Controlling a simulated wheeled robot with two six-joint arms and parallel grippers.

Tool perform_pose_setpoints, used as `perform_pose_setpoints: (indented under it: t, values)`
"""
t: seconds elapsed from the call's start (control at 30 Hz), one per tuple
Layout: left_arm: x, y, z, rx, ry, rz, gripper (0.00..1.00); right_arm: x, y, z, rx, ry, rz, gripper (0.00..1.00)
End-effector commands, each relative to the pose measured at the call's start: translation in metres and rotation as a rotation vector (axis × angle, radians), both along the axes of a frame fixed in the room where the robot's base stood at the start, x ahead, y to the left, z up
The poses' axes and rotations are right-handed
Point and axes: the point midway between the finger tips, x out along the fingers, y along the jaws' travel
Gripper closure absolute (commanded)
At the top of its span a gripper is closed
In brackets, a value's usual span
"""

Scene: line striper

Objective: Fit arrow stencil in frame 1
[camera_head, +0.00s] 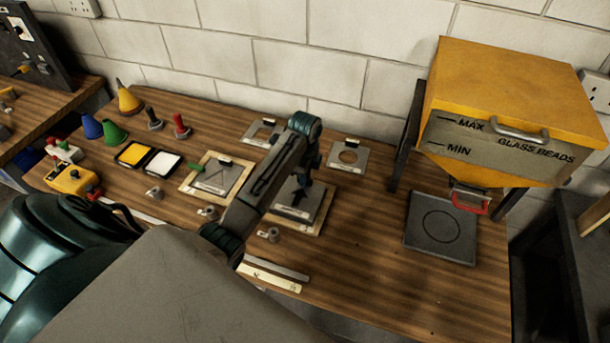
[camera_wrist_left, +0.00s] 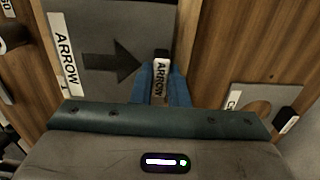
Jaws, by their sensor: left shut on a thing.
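The arrow stencil (camera_head: 312,203) is a grey plate with a dark arrow cut-out, lying over a pale wooden frame (camera_head: 319,224). My left gripper (camera_head: 303,182) is at its far edge. In the left wrist view my blue fingers (camera_wrist_left: 161,88) are shut on the stencil's tab (camera_wrist_left: 160,77), labelled ARROW. I cannot tell whether the plate is fully seated or slightly above the frame. My right gripper is not in view.
A second wooden frame (camera_head: 186,188) stands to the left. A stencil with a round hole (camera_head: 346,168) lies behind right, another stencil (camera_head: 262,134) behind left. Small metal knobs (camera_head: 270,234) sit in front. A yellow glass-bead hopper (camera_head: 515,90) stands at right above a grey plate (camera_head: 440,247).

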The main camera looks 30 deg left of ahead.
Motion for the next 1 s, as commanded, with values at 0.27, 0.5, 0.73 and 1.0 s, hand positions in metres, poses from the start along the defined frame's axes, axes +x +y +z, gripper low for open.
perform_pose_setpoints:
  t: [0.27, 0.5, 0.73, 1.0]
  values:
    - [0.0002, 0.0005, 0.0001, 0.0, 0.0, 0.0, 1.0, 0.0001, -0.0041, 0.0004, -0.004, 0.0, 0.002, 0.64]
    - [0.0002, 0.0005, -0.0001, 0.0, 0.0, 0.0, 1.0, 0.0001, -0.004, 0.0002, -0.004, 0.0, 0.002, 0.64]
    - [0.0002, 0.0004, -0.0038, 0.0, 0.0, 0.0, 1.0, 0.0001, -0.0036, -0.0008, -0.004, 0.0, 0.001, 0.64]
    - [0.0003, 0.0004, -0.0092, 0.0, 0.0, 0.0, 1.0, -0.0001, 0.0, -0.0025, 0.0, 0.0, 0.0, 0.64]
